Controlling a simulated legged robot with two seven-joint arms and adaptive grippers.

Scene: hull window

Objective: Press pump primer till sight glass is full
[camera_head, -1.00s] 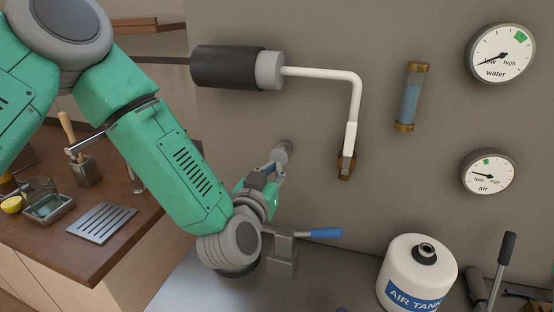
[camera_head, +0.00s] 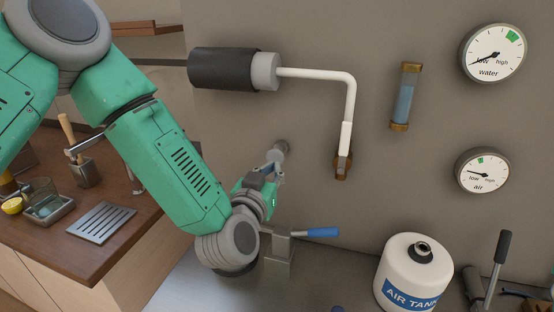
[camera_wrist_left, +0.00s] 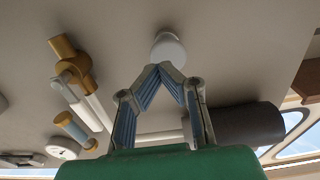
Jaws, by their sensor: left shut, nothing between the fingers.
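The pump primer appears to be the round grey knob (camera_head: 282,146) on the wall below the black cylinder; it shows as a pale round knob in the left wrist view (camera_wrist_left: 168,47). My left gripper (camera_head: 274,158) is right by it, fingers pointing at it. In the left wrist view its two fingertips (camera_wrist_left: 161,68) meet, shut and empty, just in front of the knob. I cannot tell whether they touch it. The sight glass (camera_head: 405,97) is an upright tube with brass ends, holding blue liquid; its exact level is hard to read. My right gripper is out of view.
A white pipe (camera_head: 351,95) runs from the black cylinder (camera_head: 222,68) to a brass fitting. A blue-handled lever (camera_head: 322,232) stands below my left gripper. The air tank (camera_head: 412,270) stands at lower right. Water (camera_head: 492,53) and air (camera_head: 482,171) gauges hang at right.

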